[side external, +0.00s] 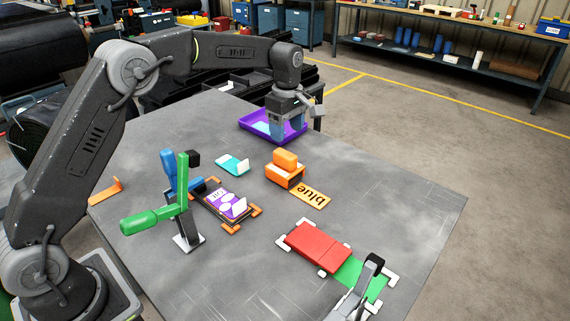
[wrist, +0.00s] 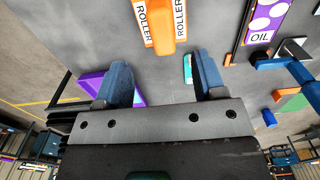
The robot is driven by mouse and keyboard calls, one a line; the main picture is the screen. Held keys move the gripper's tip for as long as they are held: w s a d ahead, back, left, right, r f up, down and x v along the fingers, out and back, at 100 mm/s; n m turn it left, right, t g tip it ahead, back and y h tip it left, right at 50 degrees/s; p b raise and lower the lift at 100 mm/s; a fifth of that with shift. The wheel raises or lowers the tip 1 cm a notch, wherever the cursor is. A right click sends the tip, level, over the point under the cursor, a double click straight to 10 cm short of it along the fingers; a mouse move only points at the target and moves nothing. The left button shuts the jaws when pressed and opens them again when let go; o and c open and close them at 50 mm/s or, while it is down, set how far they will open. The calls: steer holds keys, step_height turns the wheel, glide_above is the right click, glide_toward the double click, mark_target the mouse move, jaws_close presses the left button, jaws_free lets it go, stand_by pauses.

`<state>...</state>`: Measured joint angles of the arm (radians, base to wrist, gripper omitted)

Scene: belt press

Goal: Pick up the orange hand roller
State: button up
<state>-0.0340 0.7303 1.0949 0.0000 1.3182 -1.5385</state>
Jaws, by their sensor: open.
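The orange hand roller (side external: 285,157) sits on an orange and white holder (side external: 284,177) near the middle of the table. In the wrist view the roller (wrist: 160,28) is at the top centre, between two white strips reading "ROLLER". My gripper (side external: 284,134) is open and points down. In the side view it appears in front of the purple tray (side external: 250,128), behind the roller. In the wrist view my open fingers (wrist: 163,80) have bare table between them, and the roller lies beyond their tips. They are apart from the roller.
A teal and white piece (side external: 233,164) lies left of the roller. A green-handled clamp (side external: 154,219) stands beside a purple "OIL" piece (side external: 225,202). A red block (side external: 317,246) lies near the front right.

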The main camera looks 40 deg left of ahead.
mark_target(285, 152)
steer(key=f, duration=0.8)
steer(key=shift+s+a+f, duration=0.1)
steer(key=shift+a, duration=0.15)
steer(key=shift+c, duration=0.4)
steer(key=c, duration=1)
jaws_close()
